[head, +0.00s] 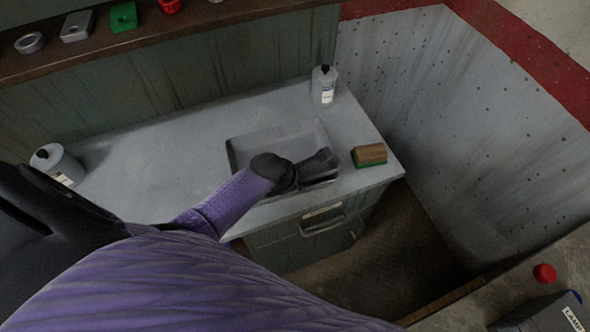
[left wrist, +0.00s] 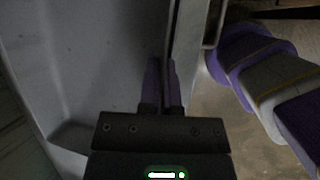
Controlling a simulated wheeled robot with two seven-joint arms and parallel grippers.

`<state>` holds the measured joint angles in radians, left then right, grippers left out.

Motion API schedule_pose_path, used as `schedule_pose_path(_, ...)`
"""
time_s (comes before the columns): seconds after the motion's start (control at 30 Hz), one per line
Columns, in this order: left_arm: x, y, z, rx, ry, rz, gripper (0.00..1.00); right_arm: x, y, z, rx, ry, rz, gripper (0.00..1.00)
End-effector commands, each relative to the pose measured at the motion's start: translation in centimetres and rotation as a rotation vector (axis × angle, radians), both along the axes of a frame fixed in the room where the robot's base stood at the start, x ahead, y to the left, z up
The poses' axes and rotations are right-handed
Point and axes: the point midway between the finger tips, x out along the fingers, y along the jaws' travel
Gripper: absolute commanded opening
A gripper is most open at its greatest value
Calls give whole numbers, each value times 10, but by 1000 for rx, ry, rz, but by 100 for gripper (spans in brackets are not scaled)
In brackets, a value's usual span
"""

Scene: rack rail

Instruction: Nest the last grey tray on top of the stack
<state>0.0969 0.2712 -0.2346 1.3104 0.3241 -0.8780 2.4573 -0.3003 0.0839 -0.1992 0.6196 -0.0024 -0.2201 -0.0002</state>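A shallow grey tray (head: 262,137) lies on the grey worktop. Its near side is partly hidden by my left gripper (head: 325,160), so I cannot tell how many trays are nested there. In the left wrist view the tray's inside (left wrist: 85,60) fills the left part. The left gripper's fingers (left wrist: 161,85) are close together at the tray's near rim and look shut on it, one finger on each side. My right gripper does not show in either view.
A wooden-backed green brush (head: 369,155) lies right of the tray. A white bottle (head: 323,86) stands at the back corner, and a grey canister (head: 58,163) at the left. A drawer handle (head: 323,226) juts below the front edge.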

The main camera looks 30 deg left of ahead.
Motion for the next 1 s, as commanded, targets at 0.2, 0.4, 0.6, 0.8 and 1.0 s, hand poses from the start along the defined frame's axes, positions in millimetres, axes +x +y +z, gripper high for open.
schedule_pose_path(0.2,0,0,-5,1,-1,0,0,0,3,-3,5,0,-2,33)
schedule_pose_path(0.4,0,0,-9,1,-1,0,0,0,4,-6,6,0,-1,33)
schedule_pose_path(0.6,0,0,-13,0,-1,0,0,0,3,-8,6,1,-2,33)
schedule_pose_path(0.8,0,0,-14,1,-1,0,25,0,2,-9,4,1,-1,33)
schedule_pose_path(1.0,0,0,-14,0,0,0,45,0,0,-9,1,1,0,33)
